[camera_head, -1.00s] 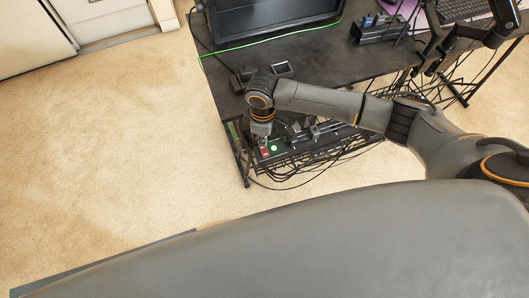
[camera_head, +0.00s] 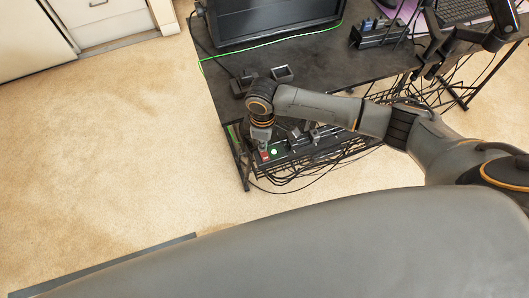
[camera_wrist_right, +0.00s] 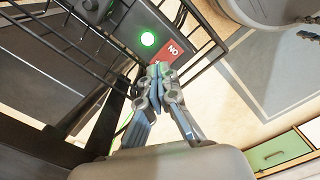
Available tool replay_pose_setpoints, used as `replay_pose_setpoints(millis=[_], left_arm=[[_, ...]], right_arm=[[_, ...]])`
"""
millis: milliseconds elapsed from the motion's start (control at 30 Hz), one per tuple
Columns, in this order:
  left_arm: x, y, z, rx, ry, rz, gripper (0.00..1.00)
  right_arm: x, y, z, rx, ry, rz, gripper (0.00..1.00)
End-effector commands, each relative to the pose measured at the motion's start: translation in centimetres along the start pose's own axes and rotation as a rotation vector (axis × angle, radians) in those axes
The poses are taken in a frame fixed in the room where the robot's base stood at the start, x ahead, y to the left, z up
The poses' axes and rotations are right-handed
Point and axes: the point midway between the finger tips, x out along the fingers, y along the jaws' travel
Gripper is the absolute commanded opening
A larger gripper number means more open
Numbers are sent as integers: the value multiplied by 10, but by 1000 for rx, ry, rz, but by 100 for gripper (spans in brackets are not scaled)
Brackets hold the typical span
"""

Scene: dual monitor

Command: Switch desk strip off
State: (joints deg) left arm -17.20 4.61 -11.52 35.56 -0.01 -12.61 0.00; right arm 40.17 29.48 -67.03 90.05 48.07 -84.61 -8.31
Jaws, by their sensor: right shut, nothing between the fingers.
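The desk strip (camera_head: 287,150) is a dark bar in a wire tray along the desk's near edge. Its left end has a lit round green light (camera_head: 274,152) and a red part (camera_head: 265,156). In the right wrist view the green light (camera_wrist_right: 147,39) glows and the red part (camera_wrist_right: 174,49) bears white letters that read "NO" from this side. My right gripper (camera_head: 264,149) points down at the red part. In the wrist view its shut, empty fingertips (camera_wrist_right: 159,72) overlap the red part's lower edge; I cannot tell whether they touch it. My left gripper is not in view.
The wire tray (camera_wrist_right: 205,47) has bars close around the fingers, and cables hang beneath it. The black desk (camera_head: 330,62) carries a monitor (camera_head: 270,18) and a small organiser (camera_head: 378,33). Open carpet (camera_head: 110,150) lies to the left.

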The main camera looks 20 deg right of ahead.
Motion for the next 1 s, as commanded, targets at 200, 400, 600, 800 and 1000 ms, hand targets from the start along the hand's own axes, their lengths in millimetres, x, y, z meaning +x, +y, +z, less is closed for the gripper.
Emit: replay_pose_setpoints(millis=[200, 400, 600, 800, 1000], left_arm=[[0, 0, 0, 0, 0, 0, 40], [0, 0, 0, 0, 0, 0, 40], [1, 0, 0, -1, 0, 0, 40], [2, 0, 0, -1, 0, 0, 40], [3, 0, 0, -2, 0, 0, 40]], right_arm=[[0, 0, 0, 0, 0, 0, 0], [0, 0, 0, 0, 0, 0, 0], [1, 0, 0, 0, 0, 0, 0], [4, 0, 0, 0, 0, 0, 0], [7, 0, 0, 0, 1, 0, 0]])
